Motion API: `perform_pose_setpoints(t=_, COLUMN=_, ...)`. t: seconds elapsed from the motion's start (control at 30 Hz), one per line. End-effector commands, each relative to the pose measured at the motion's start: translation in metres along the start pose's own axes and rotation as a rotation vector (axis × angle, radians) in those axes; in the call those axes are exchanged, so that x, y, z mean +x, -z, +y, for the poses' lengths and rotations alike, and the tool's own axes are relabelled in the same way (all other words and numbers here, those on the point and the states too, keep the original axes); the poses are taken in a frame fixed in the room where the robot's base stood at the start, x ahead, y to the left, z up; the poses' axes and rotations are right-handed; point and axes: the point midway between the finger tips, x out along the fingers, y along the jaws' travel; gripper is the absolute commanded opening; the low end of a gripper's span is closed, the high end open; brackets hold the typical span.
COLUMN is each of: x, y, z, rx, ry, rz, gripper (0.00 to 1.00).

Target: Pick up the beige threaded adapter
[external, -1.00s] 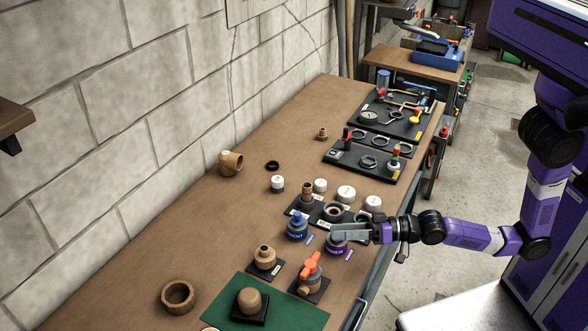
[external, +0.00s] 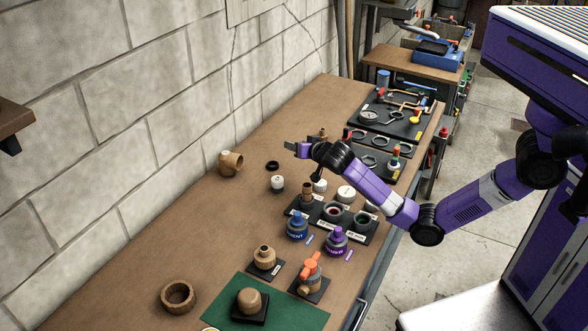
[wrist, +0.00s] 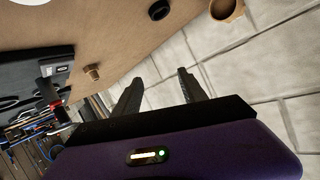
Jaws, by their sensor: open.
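A small beige threaded adapter (external: 323,132) stands on the bench near the wall, just beyond my arm in the external view. In the wrist view the adapter (wrist: 92,72) lies left of my fingers, apart from them. My gripper (external: 290,147) is open and empty above the bench, between the adapter and the black ring. Its two fingers (wrist: 158,86) are spread in the wrist view, with wall behind them.
A black ring (external: 272,165) and a tan elbow fitting (external: 231,164) sit near the stone wall (external: 170,90). Black tool boards (external: 362,158) lie right of the adapter. Bottles, caps and fittings crowd the nearer bench. Bare wood (external: 285,115) surrounds the adapter's wall side.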

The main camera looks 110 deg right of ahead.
Motion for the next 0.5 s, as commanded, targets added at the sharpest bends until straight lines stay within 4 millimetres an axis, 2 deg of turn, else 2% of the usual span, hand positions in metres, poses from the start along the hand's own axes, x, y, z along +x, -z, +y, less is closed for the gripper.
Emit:
perform_pose_setpoints(t=0.03, x=0.03, y=0.002, z=0.027, rx=-0.002, ry=-0.086, rz=0.008, gripper=0.5)
perform_pose_setpoints(t=0.1, x=0.062, y=0.004, z=0.061, rx=-0.011, ry=-0.19, rz=0.02, gripper=0.5)
perform_pose_setpoints(t=0.2, x=0.099, y=0.01, z=0.11, rx=-0.025, ry=-0.327, rz=0.038, gripper=0.5)
perform_pose_setpoints(t=0.33, x=0.126, y=0.016, z=0.155, rx=-0.042, ry=-0.444, rz=0.055, gripper=0.5)
perform_pose_setpoints(t=0.5, x=0.138, y=0.019, z=0.178, rx=-0.051, ry=-0.499, rz=0.065, gripper=0.5)
